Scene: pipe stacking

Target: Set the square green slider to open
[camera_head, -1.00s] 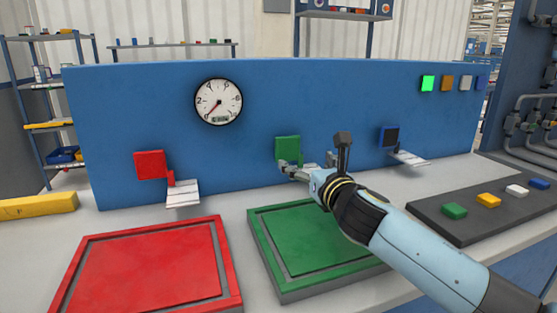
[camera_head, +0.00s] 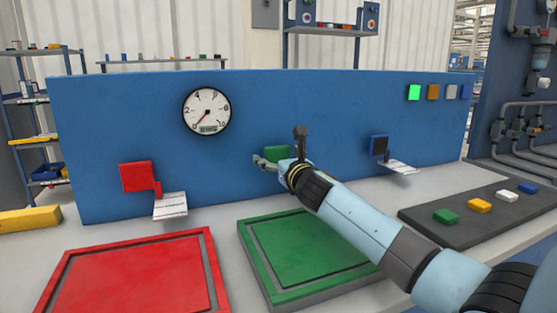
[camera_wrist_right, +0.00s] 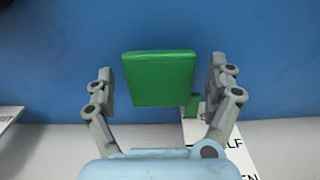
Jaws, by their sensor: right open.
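The square green slider (camera_head: 276,153) is on the front of the blue panel, above the green tray, partly hidden by my right gripper in the head view. In the right wrist view the slider (camera_wrist_right: 160,78) lies between the two fingers, with a visible gap on each side. My right gripper (camera_wrist_right: 160,85) is open around it; it also shows in the head view (camera_head: 272,161). A white label (camera_wrist_right: 240,150) with partly readable black lettering is below and right of the slider. My left gripper is not in view.
A red square (camera_head: 137,177) and a dark blue square (camera_head: 379,146) are on the same panel (camera_head: 300,110). A red tray (camera_head: 203,270) and a green tray (camera_head: 262,277) lie on the table below. A dark board (camera_head: 470,228) with coloured buttons is at right.

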